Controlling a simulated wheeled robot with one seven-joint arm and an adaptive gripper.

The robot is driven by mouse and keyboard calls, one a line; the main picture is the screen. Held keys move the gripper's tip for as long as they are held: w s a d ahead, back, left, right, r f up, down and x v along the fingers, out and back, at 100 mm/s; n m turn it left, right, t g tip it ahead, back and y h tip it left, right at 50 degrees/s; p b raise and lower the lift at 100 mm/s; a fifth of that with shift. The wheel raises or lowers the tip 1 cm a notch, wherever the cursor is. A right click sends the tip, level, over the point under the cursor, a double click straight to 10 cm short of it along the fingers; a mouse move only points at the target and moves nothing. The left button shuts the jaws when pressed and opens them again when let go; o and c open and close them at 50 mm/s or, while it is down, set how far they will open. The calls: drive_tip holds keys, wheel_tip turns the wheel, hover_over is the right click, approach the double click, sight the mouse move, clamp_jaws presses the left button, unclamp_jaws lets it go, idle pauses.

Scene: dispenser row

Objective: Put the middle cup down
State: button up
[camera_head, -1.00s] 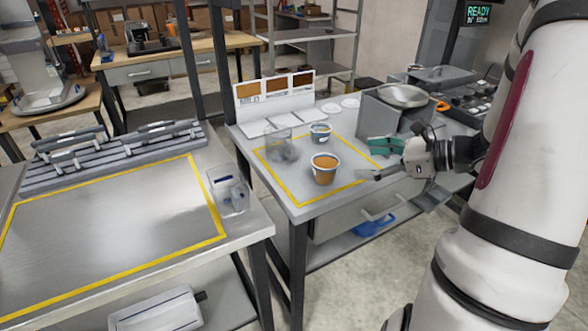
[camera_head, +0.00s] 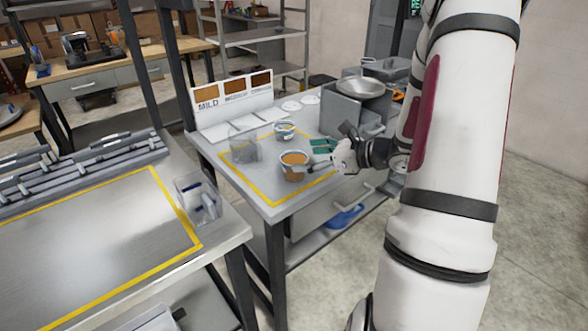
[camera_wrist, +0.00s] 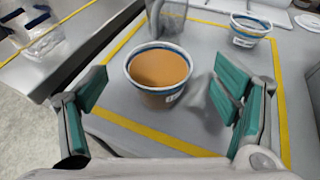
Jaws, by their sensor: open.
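A white cup with a blue band and orange-brown contents (camera_head: 295,168) stands upright on the grey table (camera_head: 215,163), inside a yellow outline. In the wrist view this cup (camera_wrist: 160,76) lies ahead of and between my spread fingers, with gaps on both sides. My gripper (camera_head: 318,157) has teal fingertips, is open and empty, and is at the cup's right side in the head view. A second blue-banded cup (camera_head: 285,130) stands behind; it also shows in the wrist view (camera_wrist: 250,29). I cannot tell which cup is called the middle one.
A clear container (camera_head: 243,146) stands left of the cups. A sign board with brown swatches and a MILD label (camera_head: 232,103) is at the back. A grey box with a metal bowl (camera_head: 360,90) stands right. Another clear container (camera_head: 197,200) is on the left table.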

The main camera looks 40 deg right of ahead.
sight(284, 158)
drive_tip(key=x, duration=0.4)
drive_tip(key=shift+w+a+f, duration=0.2)
drive_tip(key=c, duration=1.5)
drive_tip(key=shift+r, duration=0.1)
